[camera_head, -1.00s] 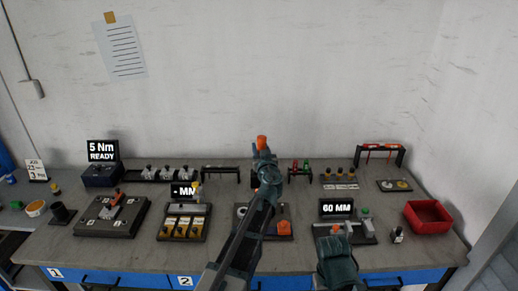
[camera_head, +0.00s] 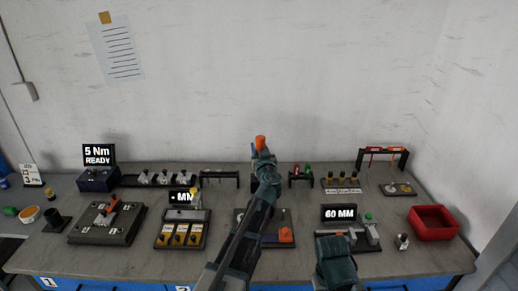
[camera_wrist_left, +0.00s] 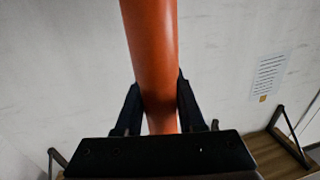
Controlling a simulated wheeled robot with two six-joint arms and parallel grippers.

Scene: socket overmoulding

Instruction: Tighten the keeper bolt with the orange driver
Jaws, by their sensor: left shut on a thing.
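My left gripper (camera_head: 261,152) is raised above the back middle of the bench, shut on the orange driver (camera_head: 260,142). In the left wrist view the driver's thick orange handle (camera_wrist_left: 150,50) stands between the two dark fingers (camera_wrist_left: 158,105). The driver's tip is hidden. I cannot make out the keeper bolt. A dark fixture plate (camera_head: 106,223) with a pale block and an orange-red part (camera_head: 113,204) lies at the left. My right arm's dark end (camera_head: 336,262) is low at the front, right of centre; its fingers cannot be made out.
A box with a "5 Nm READY" screen (camera_head: 98,155) stands at the back left. A fixture with yellow parts (camera_head: 180,234), a "60 MM" display (camera_head: 340,213), a red bin (camera_head: 433,222) and a dark rack with red-orange tools (camera_head: 383,154) are around. The right front of the bench is fairly clear.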

